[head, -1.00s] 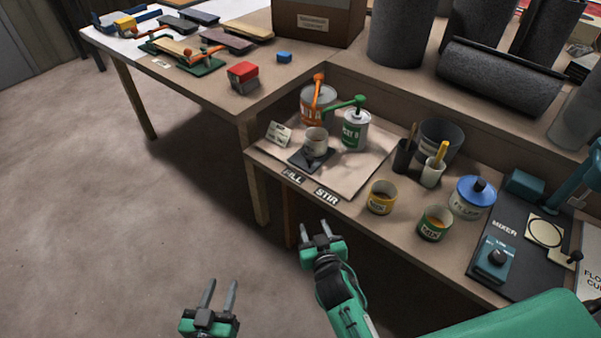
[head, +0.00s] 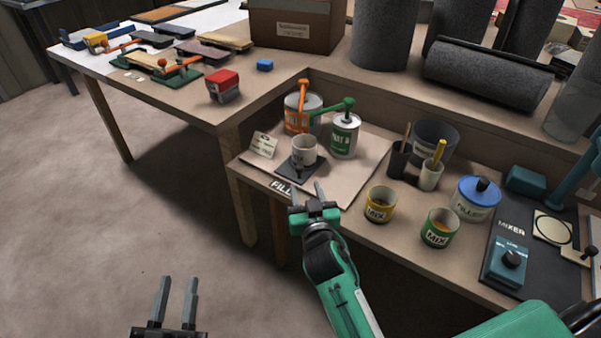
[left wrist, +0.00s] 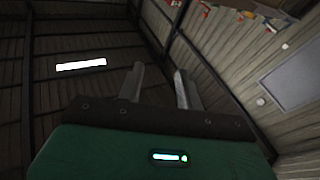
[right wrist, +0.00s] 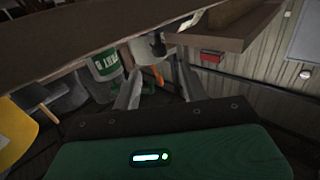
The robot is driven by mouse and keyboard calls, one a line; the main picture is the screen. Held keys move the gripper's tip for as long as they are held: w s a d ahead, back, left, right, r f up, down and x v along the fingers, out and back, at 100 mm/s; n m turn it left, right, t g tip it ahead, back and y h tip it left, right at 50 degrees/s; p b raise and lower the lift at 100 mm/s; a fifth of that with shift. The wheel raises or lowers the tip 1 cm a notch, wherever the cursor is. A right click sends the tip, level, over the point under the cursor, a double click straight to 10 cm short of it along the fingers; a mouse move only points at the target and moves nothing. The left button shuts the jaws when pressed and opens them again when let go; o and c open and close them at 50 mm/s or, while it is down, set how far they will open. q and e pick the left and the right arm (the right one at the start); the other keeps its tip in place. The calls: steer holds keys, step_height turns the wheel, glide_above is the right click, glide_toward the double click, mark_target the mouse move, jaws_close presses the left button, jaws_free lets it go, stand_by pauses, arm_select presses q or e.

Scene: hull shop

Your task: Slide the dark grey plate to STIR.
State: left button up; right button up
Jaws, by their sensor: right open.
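The dark grey plate (head: 288,171) lies on the pale board at the left of the low bench in the head view. A white cup (head: 304,150) stands on it. The FILL label (head: 281,187) is on the bench's front edge, in front of the plate. The STIR label is hidden behind my right gripper. My right gripper (head: 307,189) is open and empty at the bench's front edge, just in front of the plate. My left gripper (head: 179,286) is open and empty, low over the floor, away from the bench.
Behind the plate stand an orange-pump can (head: 301,118) and a green-pump PART B can (head: 345,137). A small card (head: 264,144) is left of it. The yellow MIX tub (head: 380,204), green MIX tub (head: 440,228) and blue-lidded filler tin (head: 477,198) stand to the right.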

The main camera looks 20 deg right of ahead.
mark_target(300, 171)
arm_select(q)
steer(key=r+t, duration=0.1)
steer(key=r, duration=0.1)
steer(key=a+r+t, duration=0.1)
steer(key=shift+a+r+b, duration=0.1)
steer(key=shift+r+b, duration=0.25)
steer(key=shift+r, duration=0.05)
arm_select(e)
steer(key=w, duration=0.5)
steer(key=w+d, duration=0.1)
steer(key=w, duration=0.1)
steer(key=shift+w, duration=0.2)
steer(key=shift+s, duration=0.1)
jaws_close()
